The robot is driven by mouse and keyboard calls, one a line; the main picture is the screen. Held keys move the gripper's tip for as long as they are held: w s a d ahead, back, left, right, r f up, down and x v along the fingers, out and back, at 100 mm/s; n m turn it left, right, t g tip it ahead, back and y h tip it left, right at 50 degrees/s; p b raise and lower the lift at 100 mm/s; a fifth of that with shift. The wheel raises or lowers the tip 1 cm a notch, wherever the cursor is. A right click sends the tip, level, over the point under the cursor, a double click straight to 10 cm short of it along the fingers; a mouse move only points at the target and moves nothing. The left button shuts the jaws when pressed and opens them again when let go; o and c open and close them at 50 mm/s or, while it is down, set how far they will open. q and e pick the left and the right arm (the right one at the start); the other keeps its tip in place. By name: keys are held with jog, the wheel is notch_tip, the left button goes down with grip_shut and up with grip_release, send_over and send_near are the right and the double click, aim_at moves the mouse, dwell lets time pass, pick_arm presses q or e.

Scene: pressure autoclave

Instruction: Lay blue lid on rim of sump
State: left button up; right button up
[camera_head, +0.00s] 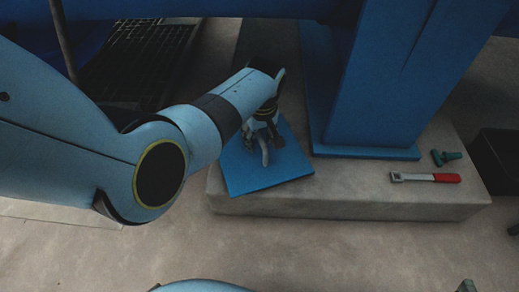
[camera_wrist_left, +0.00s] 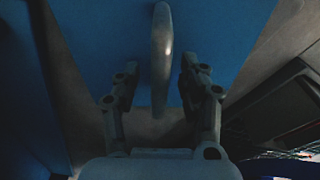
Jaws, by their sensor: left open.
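The blue lid (camera_head: 241,176) is a flat blue plate lying on the pale concrete plinth, its near edge at the plinth's front edge. A pale upright handle (camera_wrist_left: 161,60) stands on it, and the lid (camera_wrist_left: 215,35) fills the upper middle of the left wrist view. My left gripper (camera_head: 262,134) is over the lid. In the left wrist view the fingers of my left gripper (camera_wrist_left: 160,88) are open, one on each side of the handle, with gaps showing. I cannot clearly make out the sump or its rim. My right gripper is not in view.
A blue column (camera_head: 375,80) stands on the concrete plinth (camera_head: 350,200), right of the lid. A red-handled tool (camera_head: 425,177) and a green fitting (camera_head: 446,157) lie farther right. A dark grating (camera_head: 135,60) is at the upper left. Bare floor lies in front.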

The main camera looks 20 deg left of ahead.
pick_arm(q)
grip_shut()
jog(key=shift+w+r, duration=0.1)
dwell(0.7)
